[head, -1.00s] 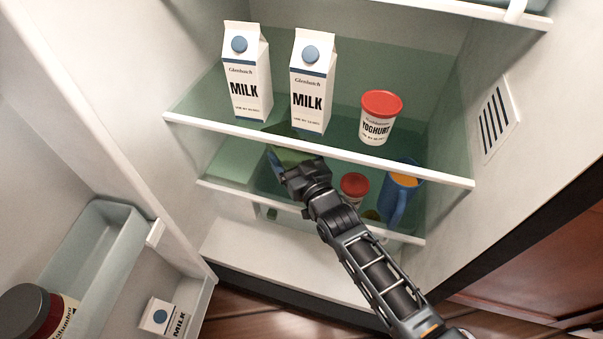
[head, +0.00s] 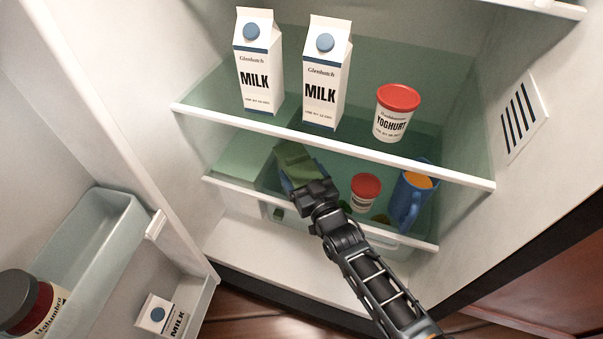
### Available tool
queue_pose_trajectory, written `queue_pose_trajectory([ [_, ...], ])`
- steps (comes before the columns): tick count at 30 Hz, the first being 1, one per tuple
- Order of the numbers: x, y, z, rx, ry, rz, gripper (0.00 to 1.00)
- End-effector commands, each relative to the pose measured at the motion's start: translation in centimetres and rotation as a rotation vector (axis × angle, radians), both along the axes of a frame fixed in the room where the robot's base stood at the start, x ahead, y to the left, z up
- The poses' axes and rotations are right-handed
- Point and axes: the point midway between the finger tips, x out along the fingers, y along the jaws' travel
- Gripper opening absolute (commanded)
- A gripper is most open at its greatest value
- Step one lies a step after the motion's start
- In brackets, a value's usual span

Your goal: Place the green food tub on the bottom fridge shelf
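The green food tub (head: 293,160) is inside the fridge, between the upper glass shelf and the lower one, seen partly through the upper glass. My gripper (head: 301,172) reaches in over the front edge of the lower shelf (head: 240,189). Its blue fingers lie on both sides of the tub and appear shut on it. The tub looks tilted. I cannot tell whether its base touches the lower shelf.
On the lower shelf, a red-lidded tub (head: 365,190) and a blue jug (head: 408,202) stand right of my gripper. Two milk cartons (head: 259,65) (head: 327,75) and a yoghurt tub (head: 396,113) stand on the upper shelf (head: 330,146). The lower shelf's left part is clear. The door with bins (head: 90,245) is open at left.

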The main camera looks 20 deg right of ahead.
Motion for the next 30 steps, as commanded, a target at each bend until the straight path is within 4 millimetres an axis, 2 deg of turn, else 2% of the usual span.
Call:
queue_pose_trajectory([
  [1,0.0,0.0,0.0,0.000,0.001,0.000,0.89],
  [5,0.0,0.0,0.0,0.000,0.001,0.000,1.00],
  [14,0.0,0.0,0.4,0.000,0.001,0.000,1.00],
  [20,-3.2,0.0,0.4,0.000,0.003,0.000,1.00],
  [30,-9.8,0.0,0.3,0.000,0.003,0.000,1.00],
])
